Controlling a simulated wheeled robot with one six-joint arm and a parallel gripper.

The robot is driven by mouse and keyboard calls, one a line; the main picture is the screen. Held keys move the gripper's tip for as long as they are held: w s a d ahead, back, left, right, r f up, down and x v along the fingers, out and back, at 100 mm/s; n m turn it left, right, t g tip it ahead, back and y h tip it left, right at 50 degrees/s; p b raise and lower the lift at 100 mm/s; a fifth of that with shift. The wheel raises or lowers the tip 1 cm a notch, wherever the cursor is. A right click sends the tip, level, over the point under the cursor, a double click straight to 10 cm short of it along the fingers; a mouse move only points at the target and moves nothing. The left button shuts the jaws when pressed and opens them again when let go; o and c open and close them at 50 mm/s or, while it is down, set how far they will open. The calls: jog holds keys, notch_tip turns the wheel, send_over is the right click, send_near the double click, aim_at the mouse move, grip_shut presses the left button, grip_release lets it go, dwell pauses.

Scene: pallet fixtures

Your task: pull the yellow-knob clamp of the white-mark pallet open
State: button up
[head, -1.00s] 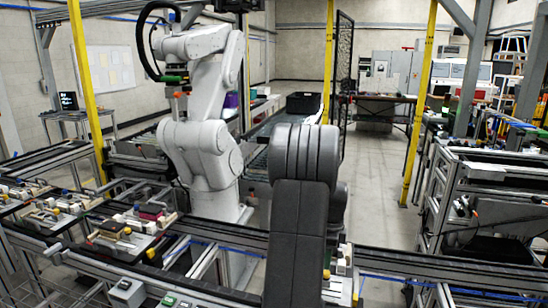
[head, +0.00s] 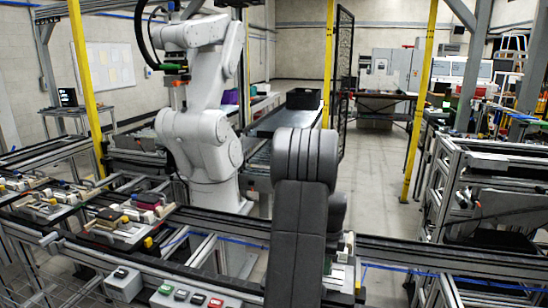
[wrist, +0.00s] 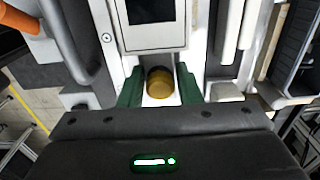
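A yellow round knob (wrist: 160,83) is in the middle of the wrist view, in a pale gap below a grey block with a dark window. My gripper (wrist: 160,88) has one green finger on each side of the knob, very close to it. I cannot tell whether the fingers press on it. In the head view my dark arm hides my gripper and the knob. Part of a pallet (head: 341,272) shows just right of my arm. No white mark can be made out, and the clamp's position is unclear.
Other pallets with blocks and knobs (head: 122,226) sit on the conveyor at the left. A control box with buttons (head: 188,296) is on the near rail. A white robot arm (head: 205,145) stands behind the conveyor.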

jog(key=c, duration=0.4)
jog(key=shift+d, duration=0.15)
jog(key=shift+s+d, duration=0.2)
jog(key=shift+d, duration=0.4)
jog(key=shift+s+d, duration=0.15)
jog(key=shift+d, duration=0.4)
jog(key=o, duration=0.7)
jog(key=shift+o, duration=0.2)
jog(key=shift+r, duration=0.1)
notch_tip(320, 180, up, 8)
jog(key=p, duration=0.5)
